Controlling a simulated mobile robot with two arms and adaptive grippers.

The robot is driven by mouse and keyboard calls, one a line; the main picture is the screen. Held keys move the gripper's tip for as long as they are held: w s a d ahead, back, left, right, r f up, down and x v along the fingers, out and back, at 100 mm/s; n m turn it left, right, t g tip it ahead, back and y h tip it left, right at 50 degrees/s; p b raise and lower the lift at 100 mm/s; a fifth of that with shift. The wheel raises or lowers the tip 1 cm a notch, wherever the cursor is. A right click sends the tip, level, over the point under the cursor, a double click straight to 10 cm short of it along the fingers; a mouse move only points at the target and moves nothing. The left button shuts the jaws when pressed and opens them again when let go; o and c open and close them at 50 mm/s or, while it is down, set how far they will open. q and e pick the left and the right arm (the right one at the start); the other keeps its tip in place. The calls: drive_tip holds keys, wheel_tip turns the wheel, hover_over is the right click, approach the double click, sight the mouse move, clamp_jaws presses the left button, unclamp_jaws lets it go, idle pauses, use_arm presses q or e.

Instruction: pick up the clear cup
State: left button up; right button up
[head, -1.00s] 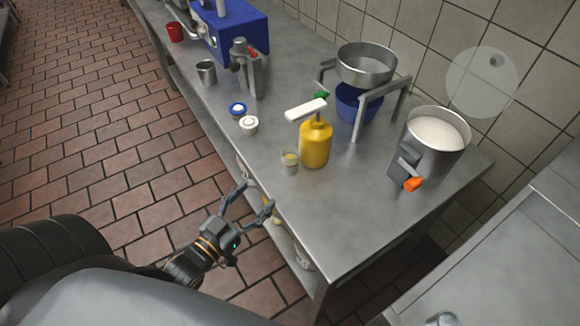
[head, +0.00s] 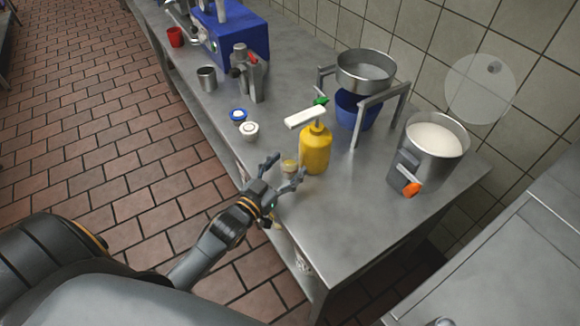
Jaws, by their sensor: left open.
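The clear cup (head: 289,166) is small, with something yellowish in it. It stands on the steel table (head: 335,225) near the front edge, just left of the yellow pump bottle. My left gripper (head: 285,168) is open, with its two fingers spread towards the cup, one on each side in the picture. The lower part of the cup is hidden by the gripper. I cannot tell whether the fingers touch it. My right gripper is not in view.
The yellow pump bottle (head: 315,150) stands close beside the cup. Two small round containers (head: 249,131) sit further left. A metal pot of white liquid (head: 434,140) and a stand with a metal bowl (head: 365,72) are at the right and back.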

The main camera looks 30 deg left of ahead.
use_arm(q)
drive_tip(key=c, duration=1.2)
drive_tip(key=shift+c, duration=0.2)
drive_tip(key=shift+r, duration=0.15)
